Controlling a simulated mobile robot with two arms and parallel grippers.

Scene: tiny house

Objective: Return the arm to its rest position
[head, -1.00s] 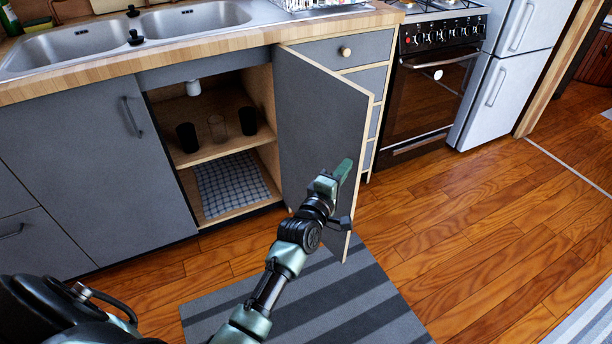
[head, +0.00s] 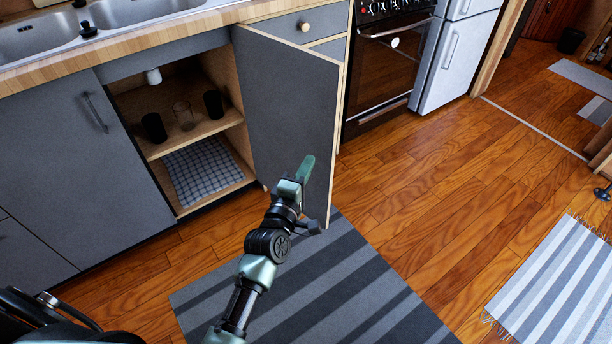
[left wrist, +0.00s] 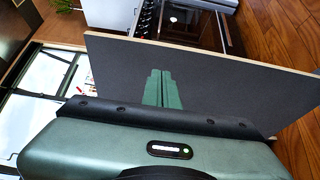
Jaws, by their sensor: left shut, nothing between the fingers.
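My left arm comes up from the bottom of the head view. Its left gripper (head: 306,168) is shut and empty, with green fingers pointing up. In the head view it overlaps the open grey cabinet door (head: 285,105). In the left wrist view the closed fingers (left wrist: 162,88) show in front of the dark face of the door (left wrist: 215,85). I cannot tell whether the fingertips touch it. My right gripper is not in view.
The open cabinet holds dark cups (head: 154,127), a clear glass (head: 183,115) and a checked cloth (head: 203,168). A striped rug (head: 330,285) lies below my arm. An oven (head: 390,70) and a fridge (head: 455,50) stand to the right. The wooden floor (head: 440,190) there is clear.

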